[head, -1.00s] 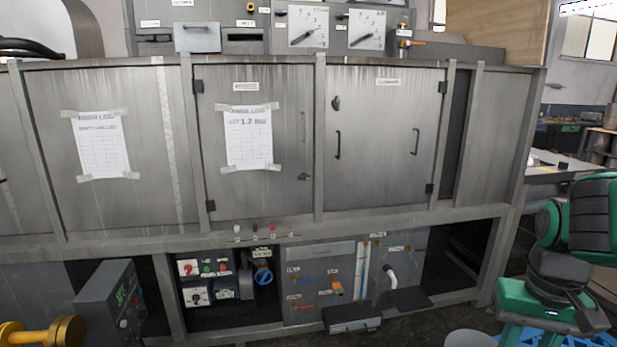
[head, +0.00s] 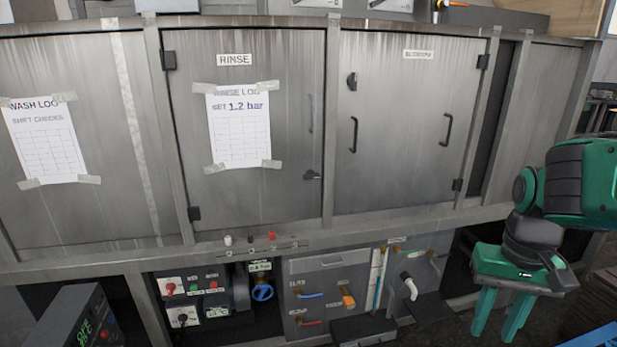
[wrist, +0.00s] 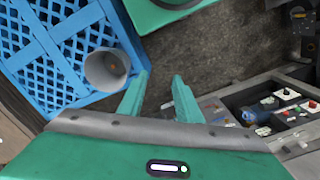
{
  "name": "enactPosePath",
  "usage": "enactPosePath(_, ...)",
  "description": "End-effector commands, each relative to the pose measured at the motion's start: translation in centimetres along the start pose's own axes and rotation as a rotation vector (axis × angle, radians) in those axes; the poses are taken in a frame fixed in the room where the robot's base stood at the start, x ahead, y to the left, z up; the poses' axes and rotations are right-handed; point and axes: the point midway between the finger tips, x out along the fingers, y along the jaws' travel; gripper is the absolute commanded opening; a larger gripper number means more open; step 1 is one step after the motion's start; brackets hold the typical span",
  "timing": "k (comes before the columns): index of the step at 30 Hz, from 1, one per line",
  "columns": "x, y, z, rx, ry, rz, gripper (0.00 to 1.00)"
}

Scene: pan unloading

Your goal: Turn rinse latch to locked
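The rinse door (head: 285,60) is a grey metal panel with a "RINSE" label and a taped paper log. Its latch (head: 312,175) is a small dark handle near the door's lower right edge. It looks roughly level, pointing right; its exact setting is too small to tell. A vertical handle (head: 311,115) is above it. My gripper (head: 498,312) hangs at the lower right, pointing down, well away from the latch. Its two green fingers are apart with nothing between them, as the wrist view (wrist: 160,82) also shows. The latch is not visible in the wrist view.
To the right is another door (head: 400,80) with a dark knob and two handles. Below are a control panel (head: 190,300), a blue valve wheel (head: 262,293) and pipe fittings. A blue crate (wrist: 60,45) and a grey cup-like container (wrist: 105,70) lie below my gripper.

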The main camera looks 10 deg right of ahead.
Motion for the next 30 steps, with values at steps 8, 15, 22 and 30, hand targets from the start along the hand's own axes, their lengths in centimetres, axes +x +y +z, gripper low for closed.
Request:
enactPosePath(8,0.0,0.0,0.0,0.0,0.0,0.0,0.31)
enactPosePath(15,-0.4,0.5,-0.4,0.005,0.045,0.005,0.55)
enactPosePath(22,0.3,-1.7,-11.0,0.031,0.286,0.072,0.55)
enactPosePath(30,-0.2,-8.6,-25.9,-0.003,0.703,0.095,0.55)
